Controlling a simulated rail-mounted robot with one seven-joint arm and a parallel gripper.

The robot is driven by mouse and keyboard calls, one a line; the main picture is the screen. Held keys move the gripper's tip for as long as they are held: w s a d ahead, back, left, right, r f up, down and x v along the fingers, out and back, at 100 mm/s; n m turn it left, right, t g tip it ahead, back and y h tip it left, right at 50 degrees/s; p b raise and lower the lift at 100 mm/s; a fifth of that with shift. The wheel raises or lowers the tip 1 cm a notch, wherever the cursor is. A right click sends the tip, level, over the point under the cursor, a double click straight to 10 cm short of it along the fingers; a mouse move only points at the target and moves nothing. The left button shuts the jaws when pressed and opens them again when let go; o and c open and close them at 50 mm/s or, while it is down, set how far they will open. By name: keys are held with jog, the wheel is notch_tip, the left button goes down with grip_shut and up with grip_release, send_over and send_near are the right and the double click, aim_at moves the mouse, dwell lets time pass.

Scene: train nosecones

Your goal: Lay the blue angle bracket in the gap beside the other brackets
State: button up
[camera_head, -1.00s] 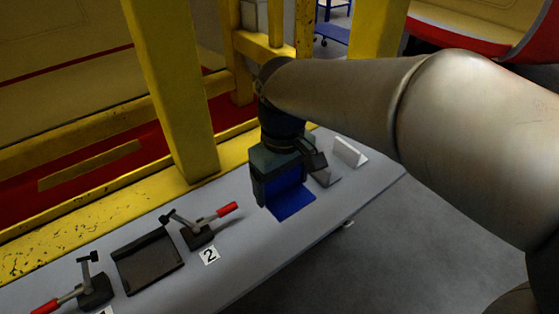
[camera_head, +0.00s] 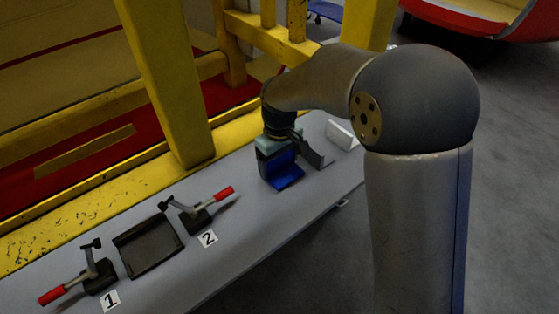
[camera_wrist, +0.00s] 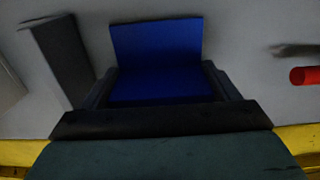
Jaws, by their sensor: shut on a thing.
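The blue angle bracket (camera_head: 286,172) is held in my gripper (camera_head: 275,162), just left of the grey bracket in the head view. Its flat flange faces the front edge of the table, low over the top. I cannot tell whether it touches. In the wrist view the bracket (camera_wrist: 157,42) sits between the two fingers of my gripper (camera_wrist: 160,88), which are shut on it. A dark grey bracket (camera_head: 315,153) stands beside it and also shows in the wrist view (camera_wrist: 62,55). A white bracket (camera_head: 341,134) stands farther right.
The grey table (camera_head: 240,205) carries two red-handled toggle clamps, (camera_head: 97,274) and (camera_head: 200,214), beside labels 1 and 2. A black tray (camera_head: 150,247) lies between them. A yellow post (camera_head: 165,80) and rail run behind the table. Table is clear between clamp 2 and my gripper.

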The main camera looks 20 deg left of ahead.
jog(key=shift+f, duration=0.1)
jog(key=shift+f, duration=0.15)
jog(key=o, duration=1)
notch_tip(320, 180, up, 12)
jog(key=shift+r+b, duration=0.2)
jog(key=shift+b, duration=0.1)
jog(key=s+d+m, duration=0.3)
jog(key=s+d, duration=0.1)
jog(key=d, duration=0.5)
jog(key=s+d+m, duration=0.2)
jog(key=s+d, duration=0.2)
jog(key=d, duration=0.6)
jog(key=s+d+f+m, duration=0.5)
jog(key=s+d, duration=0.4)
jog(key=s, duration=0.3)
jog(key=shift+f, duration=0.7)
jog(key=shift+d, duration=0.1)
